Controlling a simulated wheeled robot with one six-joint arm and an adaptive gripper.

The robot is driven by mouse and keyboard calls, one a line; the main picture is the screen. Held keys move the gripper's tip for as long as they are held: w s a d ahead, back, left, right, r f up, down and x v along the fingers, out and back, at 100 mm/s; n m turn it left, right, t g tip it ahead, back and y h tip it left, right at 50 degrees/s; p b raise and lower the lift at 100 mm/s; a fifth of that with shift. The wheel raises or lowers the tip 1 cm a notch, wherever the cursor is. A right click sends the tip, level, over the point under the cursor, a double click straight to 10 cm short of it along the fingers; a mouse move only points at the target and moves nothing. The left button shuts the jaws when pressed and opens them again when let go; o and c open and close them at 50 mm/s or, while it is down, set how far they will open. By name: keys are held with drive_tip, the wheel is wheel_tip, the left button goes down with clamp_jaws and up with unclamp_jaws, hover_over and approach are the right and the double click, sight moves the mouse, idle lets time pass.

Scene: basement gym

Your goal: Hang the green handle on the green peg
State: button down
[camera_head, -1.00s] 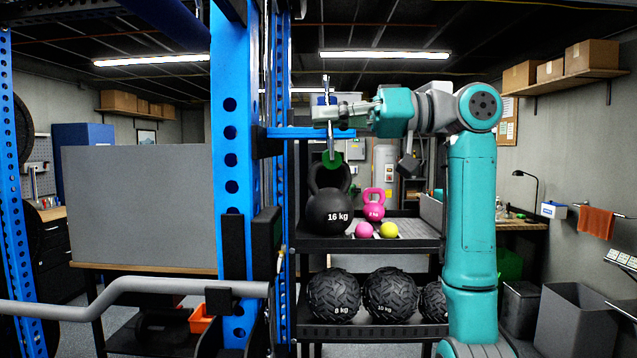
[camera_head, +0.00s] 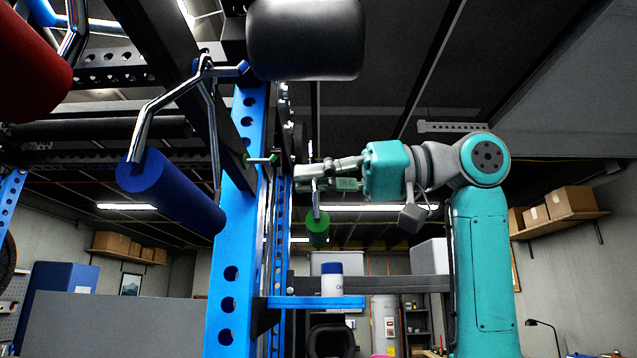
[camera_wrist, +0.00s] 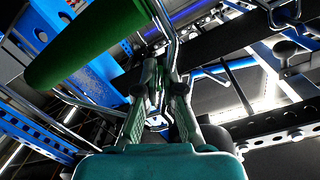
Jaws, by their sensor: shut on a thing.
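The green handle has a green cylinder grip (camera_head: 317,230) and a thin metal frame. My gripper (camera_head: 314,172) is shut on the metal frame, and the grip hangs below it in the head view. In the wrist view the green grip (camera_wrist: 85,45) lies across the upper left, and my gripper (camera_wrist: 160,80) pinches the metal beside it. The green peg (camera_head: 261,160) is a short metal rod with green at its ends, on the blue upright. My gripper and the handle appear to the right of the peg, apart from it. The peg is not clear in the wrist view.
The blue upright (camera_head: 236,280) stands left of my gripper. A blue handle (camera_head: 170,190) hangs from a peg at upper left, and a red one (camera_head: 30,70) farther left. A black pad (camera_head: 305,38) is above. A bottle (camera_head: 332,285) stands on a blue ledge (camera_head: 315,302) below the handle.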

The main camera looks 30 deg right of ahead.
drive_tip(key=f+x, duration=0.1)
drive_tip(key=x, duration=0.8)
idle(1.0)
drive_tip(key=shift+s+a, duration=0.1)
drive_tip(key=shift+s, duration=0.05)
idle(0.5)
drive_tip(key=c, duration=1.2)
unclamp_jaws()
drive_tip(key=shift+c, duration=0.2)
drive_tip(key=v, duration=1.2)
